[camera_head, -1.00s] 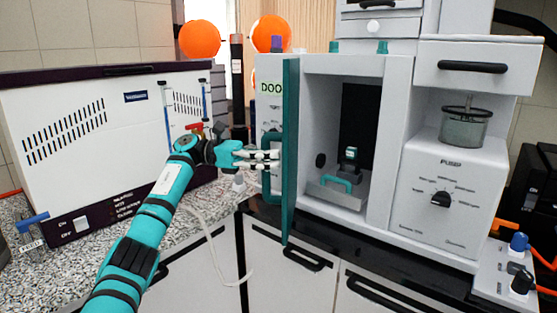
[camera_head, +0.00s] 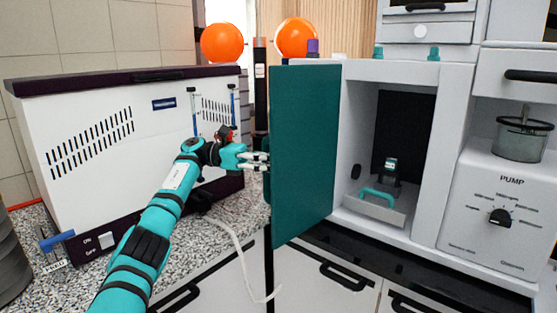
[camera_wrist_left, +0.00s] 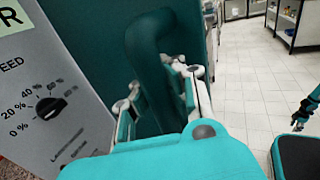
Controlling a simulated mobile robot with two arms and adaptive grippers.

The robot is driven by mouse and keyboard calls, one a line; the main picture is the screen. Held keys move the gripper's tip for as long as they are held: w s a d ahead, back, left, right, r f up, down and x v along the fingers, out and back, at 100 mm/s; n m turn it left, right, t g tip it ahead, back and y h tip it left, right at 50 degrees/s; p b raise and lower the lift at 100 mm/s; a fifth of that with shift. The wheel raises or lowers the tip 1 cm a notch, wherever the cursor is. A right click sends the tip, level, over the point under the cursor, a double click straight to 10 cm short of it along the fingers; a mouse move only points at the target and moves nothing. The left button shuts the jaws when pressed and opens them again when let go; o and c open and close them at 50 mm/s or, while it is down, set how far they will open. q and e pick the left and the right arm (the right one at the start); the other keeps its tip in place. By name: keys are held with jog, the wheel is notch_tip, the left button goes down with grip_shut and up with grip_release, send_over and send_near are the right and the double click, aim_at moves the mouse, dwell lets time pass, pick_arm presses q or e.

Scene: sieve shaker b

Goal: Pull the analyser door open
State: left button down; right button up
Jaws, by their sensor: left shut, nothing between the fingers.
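The analyser (camera_head: 352,110) is a pale cabinet with an open front. Its door (camera_head: 305,150) stands swung out to the left, its plain teal inner face towards the head camera. Inside the chamber is a tray with a teal handle (camera_head: 378,194). My left gripper (camera_head: 261,160) is at the door's outer side, near its free edge, fingers partly hidden behind it. In the left wrist view the gripper (camera_wrist_left: 158,92) is at the teal door handle (camera_wrist_left: 150,50), fingers showing around it; I cannot tell whether they touch. My right gripper (camera_wrist_left: 302,108) seems to show small at the right edge.
A white box instrument (camera_head: 90,140) stands on the speckled counter to the left, close behind my left arm. A white cable (camera_head: 238,250) hangs over the counter's edge. The pump (camera_head: 510,205) stands right of the analyser. Open tiled floor (camera_wrist_left: 245,70) shows beyond the door.

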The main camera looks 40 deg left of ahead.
pick_arm(q)
jog(key=shift+s+a+f, duration=0.15)
jog(key=shift+a, duration=0.1)
jog(key=c, duration=1.3)
grip_release()
jog(key=shift+s+a, duration=0.45)
jog(key=shift+s, duration=0.05)
jog(key=shift+o, duration=0.7)
jog(key=shift+w+d+r, duration=0.1)
jog(key=shift+d+r, duration=0.1)
jog(key=v, duration=0.7)
jog(key=shift+a, duration=0.2)
jog(key=shift+s, duration=0.25)
jog(key=shift+f, duration=0.1)
